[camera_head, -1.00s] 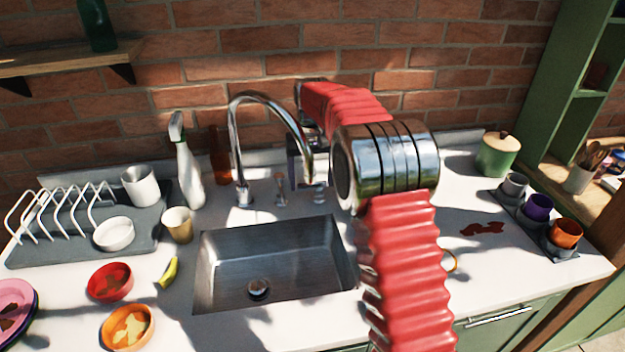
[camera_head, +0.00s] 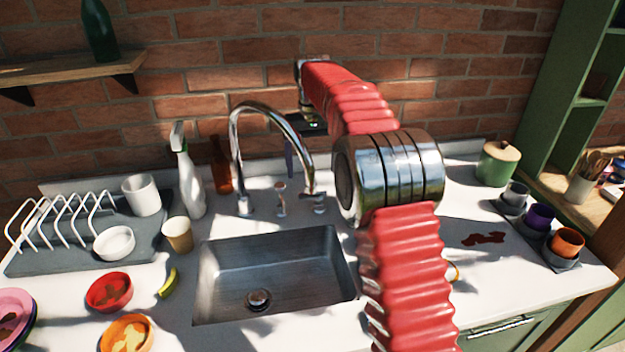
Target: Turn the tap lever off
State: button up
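The chrome tap (camera_head: 236,150) stands behind the sink, its tall spout arching to the right. Two small chrome fittings stand to its right: an upright one (camera_head: 281,198) and one with a short bar (camera_head: 317,201). I cannot tell which is the lever or how it is set. I see no water falling into the steel sink (camera_head: 275,268). My gripper (camera_head: 290,158) hangs behind the spout, above these fittings, apparently apart from them. A dark part and one narrow finger show; the spout and arm hide the rest, so its opening is unclear.
A spray bottle (camera_head: 189,178), a brown bottle (camera_head: 221,166) and a tan cup (camera_head: 178,235) stand left of the tap. A dish rack (camera_head: 65,225) is farther left. A brick wall (camera_head: 400,75) is close behind. The counter right of my arm holds a dark stain (camera_head: 484,239).

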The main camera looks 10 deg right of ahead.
jog(key=shift+r, duration=2.8)
jog(key=s+d+r+m+t+h, duration=0.25)
jog(key=s+d+r, duration=0.45)
jog(key=s+d, duration=0.4)
jog(key=s+a+y, duration=0.1)
jog(key=s+a, duration=0.2)
jog(key=s, duration=0.4)
jog(key=s+a+y, duration=0.1)
jog(key=s+a, duration=0.2)
jog(key=s, duration=0.5)
jog(key=s+a+f+n+t, duration=0.2)
jog(key=s+a+f+t, duration=0.1)
jog(key=s+f, duration=0.7)
jog(key=s, duration=0.4)
jog(key=shift+a+f, duration=0.15)
jog(key=shift+a, duration=0.15)
